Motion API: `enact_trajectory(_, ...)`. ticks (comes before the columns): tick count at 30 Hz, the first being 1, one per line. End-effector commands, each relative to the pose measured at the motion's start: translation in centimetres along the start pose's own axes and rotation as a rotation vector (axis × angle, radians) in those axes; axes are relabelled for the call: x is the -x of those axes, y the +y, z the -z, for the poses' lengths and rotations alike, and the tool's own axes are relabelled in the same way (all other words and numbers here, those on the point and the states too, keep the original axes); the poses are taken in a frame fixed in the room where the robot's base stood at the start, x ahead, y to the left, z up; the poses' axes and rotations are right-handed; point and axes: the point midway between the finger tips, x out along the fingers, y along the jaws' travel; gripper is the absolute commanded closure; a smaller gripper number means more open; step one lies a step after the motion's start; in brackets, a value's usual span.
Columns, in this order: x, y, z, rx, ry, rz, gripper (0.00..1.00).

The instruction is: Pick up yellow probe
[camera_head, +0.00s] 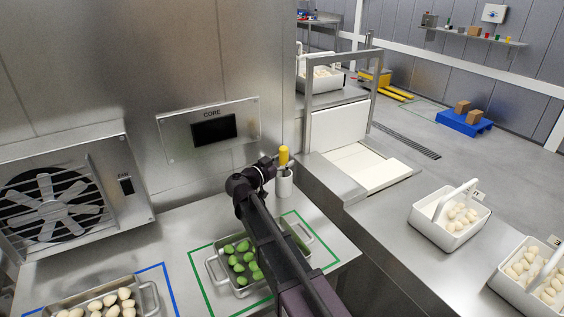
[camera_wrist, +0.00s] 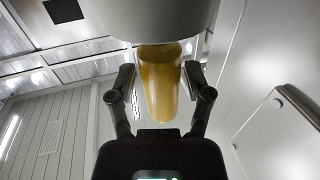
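The yellow probe (camera_head: 284,155) stands upright in a white cup-like holder (camera_head: 284,184) on the steel counter, near the back wall. In the wrist view the yellow handle (camera_wrist: 160,88) shows between the two fingers, with the pale holder (camera_wrist: 160,15) at the top of the picture. My gripper (camera_head: 274,166) is at the left of the probe. In the wrist view my gripper (camera_wrist: 160,92) is open, with one finger on each side of the handle and narrow gaps between. The probe's lower part is hidden in the holder.
A steel tray (camera_head: 215,268) of green pasta lies inside a green outline below my arm. Another tray (camera_head: 152,299) with pale pasta is at the bottom left. A CORE display panel (camera_head: 170,140) is on the wall behind. White baskets (camera_head: 436,231) stand on the right counter.

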Motion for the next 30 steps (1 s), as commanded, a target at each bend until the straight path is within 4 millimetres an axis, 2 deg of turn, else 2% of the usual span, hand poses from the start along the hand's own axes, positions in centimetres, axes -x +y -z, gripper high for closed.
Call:
enact_trajectory(1,0.0,0.0,0.0,0.000,0.000,0.000,0.66)
enact_trajectory(4,0.0,0.0,0.0,0.000,0.000,0.000,0.96)
enact_trajectory(5,0.0,0.0,0.0,0.000,0.000,0.000,1.00)
enact_trajectory(20,-0.1,0.1,0.4,0.000,0.000,-0.001,1.00)
enact_trajectory(30,-0.1,0.1,2.7,0.000,0.000,-0.002,1.00)
